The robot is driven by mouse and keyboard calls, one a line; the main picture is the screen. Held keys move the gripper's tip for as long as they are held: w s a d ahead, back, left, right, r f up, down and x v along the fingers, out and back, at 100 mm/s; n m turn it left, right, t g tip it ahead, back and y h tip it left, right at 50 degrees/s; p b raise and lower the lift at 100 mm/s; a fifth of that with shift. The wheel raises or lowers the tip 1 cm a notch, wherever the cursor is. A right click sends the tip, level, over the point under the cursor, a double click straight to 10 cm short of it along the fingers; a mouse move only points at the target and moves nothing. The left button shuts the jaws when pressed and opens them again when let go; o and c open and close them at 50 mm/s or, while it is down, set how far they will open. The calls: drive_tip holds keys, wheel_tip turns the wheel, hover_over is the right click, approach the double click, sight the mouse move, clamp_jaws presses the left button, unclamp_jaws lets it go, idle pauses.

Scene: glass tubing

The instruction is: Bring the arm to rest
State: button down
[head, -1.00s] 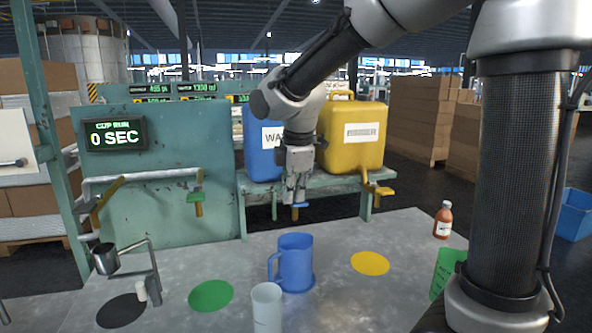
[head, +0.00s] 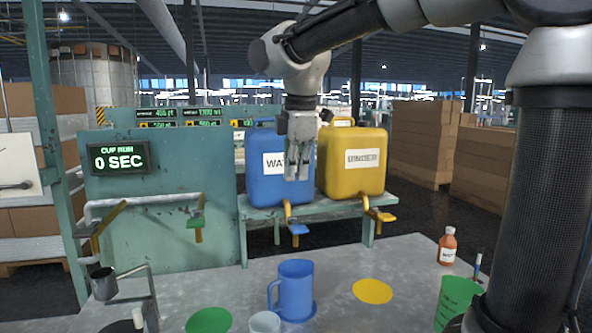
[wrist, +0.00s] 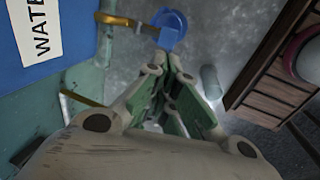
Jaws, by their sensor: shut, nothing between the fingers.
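My gripper (head: 297,172) is shut and empty. In the head view it hangs pointing down in front of the blue water tank (head: 265,190), above the bench. In the wrist view its fingers (wrist: 170,100) are together, with the blue jug (wrist: 170,28) showing beyond them. My arm reaches in from the upper right.
The yellow tank (head: 352,185) stands beside the blue one, both with taps.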

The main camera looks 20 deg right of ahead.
drive_tip(key=s+d+f+m+t, duration=0.1)
drive_tip(key=s+d+f+m, duration=0.4)
drive_tip(key=s+d+m, duration=0.3)
drive_tip(key=s+d+f+m, duration=0.5)
drive_tip(key=s+d+m, duration=0.4)
drive_tip(key=s, duration=0.4)
drive_tip(key=shift+s+d+f+m+t, duration=0.15)
drive_tip(key=shift+d+m+t, duration=0.05)
drive_tip(key=shift+m+t, duration=0.25)
